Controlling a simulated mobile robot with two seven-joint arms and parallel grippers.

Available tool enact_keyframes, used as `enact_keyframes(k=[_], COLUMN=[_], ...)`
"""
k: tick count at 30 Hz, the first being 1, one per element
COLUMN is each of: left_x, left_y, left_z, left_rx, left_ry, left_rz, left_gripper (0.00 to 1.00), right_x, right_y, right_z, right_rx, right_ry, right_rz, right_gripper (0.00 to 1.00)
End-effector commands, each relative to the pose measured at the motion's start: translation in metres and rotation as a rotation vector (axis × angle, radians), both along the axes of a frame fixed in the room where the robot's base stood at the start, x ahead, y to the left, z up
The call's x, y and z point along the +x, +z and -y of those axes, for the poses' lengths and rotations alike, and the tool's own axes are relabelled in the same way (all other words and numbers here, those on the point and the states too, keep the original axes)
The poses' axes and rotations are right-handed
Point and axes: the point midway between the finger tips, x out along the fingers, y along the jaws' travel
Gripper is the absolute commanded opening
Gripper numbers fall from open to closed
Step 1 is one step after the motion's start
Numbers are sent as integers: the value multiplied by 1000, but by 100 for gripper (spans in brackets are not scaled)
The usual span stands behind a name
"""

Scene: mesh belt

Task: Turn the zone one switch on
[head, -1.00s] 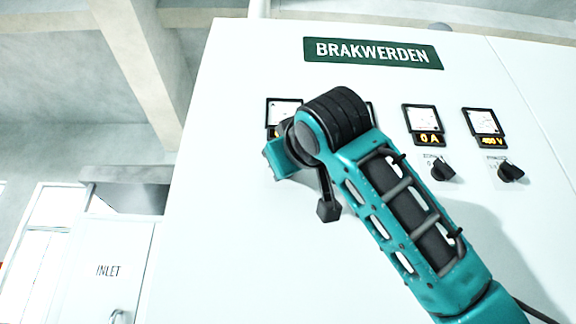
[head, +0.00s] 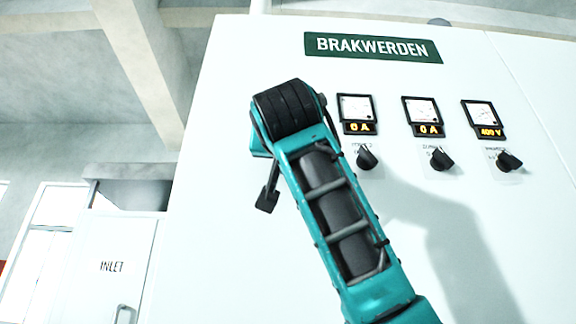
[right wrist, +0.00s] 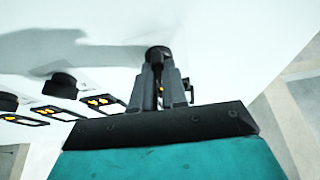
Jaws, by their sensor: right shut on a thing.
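A black rotary switch knob (right wrist: 158,53) stands out from the white cabinet front in the right wrist view. My right gripper (right wrist: 160,78) is shut on this knob, one finger on each side. In the head view my teal right arm covers the left end of the switch row, so the held knob and its label are hidden. Three other black knobs show there: a left one (head: 367,158), a middle one (head: 441,158) and a right one (head: 509,161). Their small labels are too blurred to read. My left gripper is not in view.
Above the knobs sit a left meter (head: 357,113), a middle meter (head: 423,115) and a right meter (head: 483,118), with lit orange readouts. A green BRAKWERDEN sign (head: 373,48) is higher on the cabinet (head: 240,60). A door marked INLET (head: 110,285) is at lower left.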

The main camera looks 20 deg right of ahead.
Motion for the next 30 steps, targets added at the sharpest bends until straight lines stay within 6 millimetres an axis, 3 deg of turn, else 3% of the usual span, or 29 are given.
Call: enact_keyframes(k=[15, 30], left_x=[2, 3], left_y=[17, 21], left_z=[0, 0], left_rx=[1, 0], left_ry=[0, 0], left_rz=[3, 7], left_gripper=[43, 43], right_x=[1, 1], right_y=[3, 2], right_z=[-4, -4], right_rx=[356, 442], right_ry=[1, -1], right_rz=[103, 129], right_gripper=[0, 0])
